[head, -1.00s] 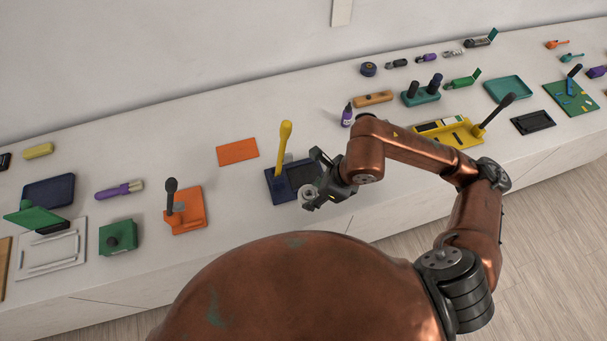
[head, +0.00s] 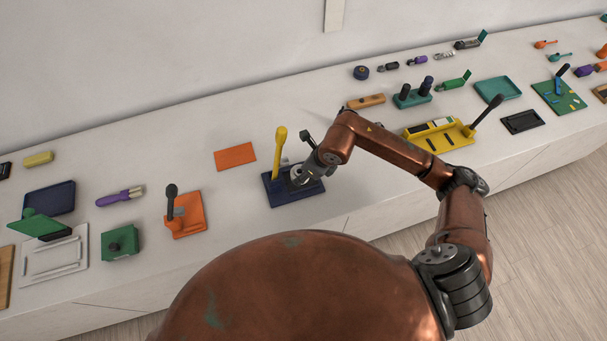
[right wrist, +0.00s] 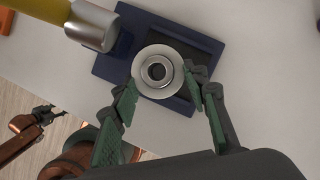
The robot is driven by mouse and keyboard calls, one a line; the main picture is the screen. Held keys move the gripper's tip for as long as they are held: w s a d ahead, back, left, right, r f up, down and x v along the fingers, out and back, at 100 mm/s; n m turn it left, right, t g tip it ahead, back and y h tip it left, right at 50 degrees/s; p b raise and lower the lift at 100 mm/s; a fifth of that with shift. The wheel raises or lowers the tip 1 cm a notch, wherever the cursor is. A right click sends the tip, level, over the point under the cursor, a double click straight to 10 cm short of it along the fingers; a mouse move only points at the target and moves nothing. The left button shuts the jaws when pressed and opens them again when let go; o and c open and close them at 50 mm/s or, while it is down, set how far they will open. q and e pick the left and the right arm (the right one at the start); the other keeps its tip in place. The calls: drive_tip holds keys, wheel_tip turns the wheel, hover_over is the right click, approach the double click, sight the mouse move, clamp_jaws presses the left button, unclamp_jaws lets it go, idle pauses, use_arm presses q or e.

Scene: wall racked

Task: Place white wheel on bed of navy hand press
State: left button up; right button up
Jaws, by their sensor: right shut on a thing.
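The navy hand press (head: 290,198) stands on the bench with its yellow lever (head: 280,147) upright at the left. My right gripper (head: 304,172) is over the press bed, to the right of the lever. It is shut on the white wheel (right wrist: 157,72), a pale disc with a metal hub, also visible in the head view (head: 297,175). In the right wrist view the wheel overlaps the dark bed (right wrist: 198,55) of the press (right wrist: 113,66); whether it touches the bed I cannot tell.
An orange plate (head: 235,156) lies behind and left of the press. An orange hand press (head: 186,217) with a dark lever stands further left. A yellow tray device (head: 440,137) and a teal block (head: 411,98) are to the right. Bare bench surrounds the navy press.

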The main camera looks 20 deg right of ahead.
drive_tip(key=shift+w+d+f, duration=0.1)
drive_tip(key=shift+w+f, duration=0.5)
drive_tip(key=shift+f, duration=0.2)
wheel_tip(320, 180, down, 3)
drive_tip(key=shift+w+r+p, duration=0.1)
drive_tip(key=shift+p, duration=0.6)
drive_tip(key=shift+f, duration=0.35)
drive_tip(key=o, duration=1.3)
drive_tip(key=shift+c, duration=0.2)
drive_tip(key=shift+r, duration=0.15)
drive_tip(key=b+v, duration=0.2)
drive_tip(key=v, duration=1)
drive_tip(key=shift+w, duration=0.1)
